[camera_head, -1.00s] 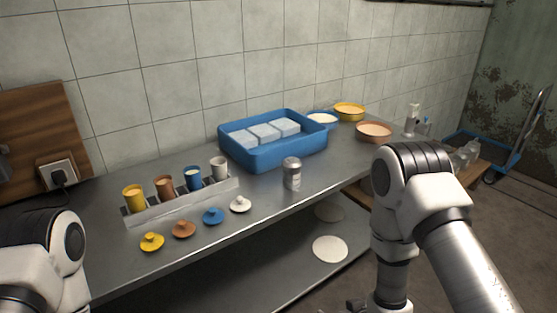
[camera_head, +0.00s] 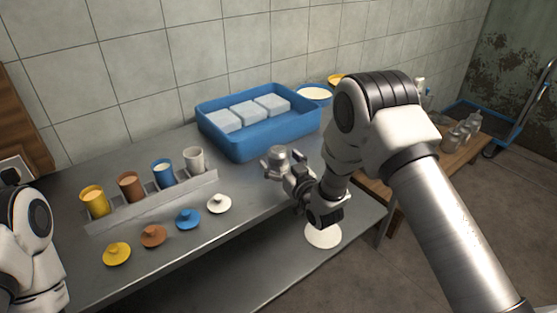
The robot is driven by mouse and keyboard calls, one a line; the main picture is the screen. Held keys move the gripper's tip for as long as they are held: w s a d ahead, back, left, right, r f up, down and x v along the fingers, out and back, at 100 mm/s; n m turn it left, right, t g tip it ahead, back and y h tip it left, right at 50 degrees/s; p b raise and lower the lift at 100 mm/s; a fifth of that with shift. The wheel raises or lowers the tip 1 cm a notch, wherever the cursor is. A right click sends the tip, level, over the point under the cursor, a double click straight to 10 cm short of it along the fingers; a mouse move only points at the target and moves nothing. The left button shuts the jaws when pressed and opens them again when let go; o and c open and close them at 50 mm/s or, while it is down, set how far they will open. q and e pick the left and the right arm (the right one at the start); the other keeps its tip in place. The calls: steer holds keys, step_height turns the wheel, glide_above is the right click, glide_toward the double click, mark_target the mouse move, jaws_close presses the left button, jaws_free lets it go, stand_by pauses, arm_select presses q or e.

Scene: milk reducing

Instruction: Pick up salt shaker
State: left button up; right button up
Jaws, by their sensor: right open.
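The salt shaker (camera_head: 280,153), a small metal cylinder with a rounded top, stands upright on the grey metal table in front of the blue tray. My right gripper (camera_head: 279,167) is at the shaker with its jaws open, its fingers reaching around or beside it. The gripper hides the shaker's lower part, and I cannot tell whether the fingers touch it. Of my left arm only a joint shows at the left edge; its gripper is out of view.
A blue tray (camera_head: 243,144) with white blocks stands behind the shaker. A grey rack (camera_head: 150,206) holds yellow, brown, blue and white cups, with matching lids such as the white lid (camera_head: 219,204) in front. A bowl (camera_head: 314,93) stands behind my right arm.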

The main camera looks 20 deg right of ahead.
steer(key=shift+s, duration=0.1)
steer(key=shift+s+a+r, duration=0.1)
steer(key=shift+c, duration=1.3)
steer(key=c, duration=1.2)
steer(key=shift+o, duration=0.2)
